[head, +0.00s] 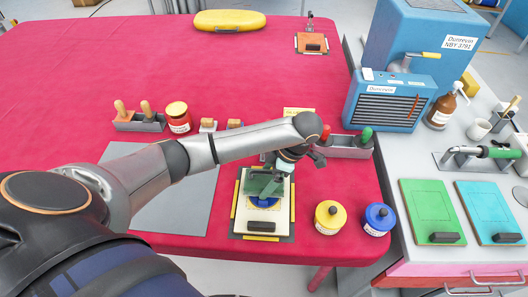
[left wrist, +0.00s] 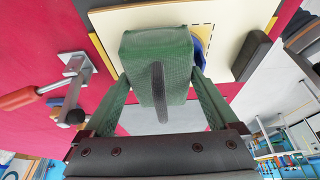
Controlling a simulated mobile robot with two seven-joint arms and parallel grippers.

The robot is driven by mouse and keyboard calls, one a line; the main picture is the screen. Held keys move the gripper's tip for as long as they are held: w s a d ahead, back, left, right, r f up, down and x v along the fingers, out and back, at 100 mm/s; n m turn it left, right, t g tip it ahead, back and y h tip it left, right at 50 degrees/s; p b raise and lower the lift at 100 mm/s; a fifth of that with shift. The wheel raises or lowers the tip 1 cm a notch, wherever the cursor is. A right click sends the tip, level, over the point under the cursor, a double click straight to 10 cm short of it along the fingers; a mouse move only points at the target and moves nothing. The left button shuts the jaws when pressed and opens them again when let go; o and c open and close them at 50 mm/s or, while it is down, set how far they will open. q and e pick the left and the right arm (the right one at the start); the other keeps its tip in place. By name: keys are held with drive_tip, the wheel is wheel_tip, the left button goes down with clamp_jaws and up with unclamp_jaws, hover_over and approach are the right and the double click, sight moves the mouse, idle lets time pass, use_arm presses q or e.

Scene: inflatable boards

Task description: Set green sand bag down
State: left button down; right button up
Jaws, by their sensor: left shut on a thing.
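My left gripper (head: 270,172) is shut on the green sand bag (head: 262,185), a boxy bag with a dark strap on top. In the left wrist view, the fingers of the gripper (left wrist: 158,75) lie along both sides of the green sand bag (left wrist: 150,50). The bag is over a cream board (head: 284,212) and partly covers a round blue patch (head: 264,202). The patch also shows beside the bag in the left wrist view (left wrist: 200,48). I cannot tell whether the bag touches the patch. My right gripper is not in view.
A dark bar (head: 262,226) lies on the board's near part. Yellow (head: 330,216) and blue (head: 379,218) tins stand to the right. A grey tray (head: 345,147) with red- and green-handled tools is behind. A grey mat (head: 180,205) lies left; the far red table (head: 110,65) is largely clear.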

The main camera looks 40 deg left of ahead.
use_arm(q)
drive_tip(key=shift+f, duration=0.2)
drive_tip(key=shift+s+d, duration=0.1)
unclamp_jaws()
drive_tip(key=shift+f, duration=0.1)
drive_tip(key=v, duration=1.2)
drive_tip(key=shift+p, duration=0.45)
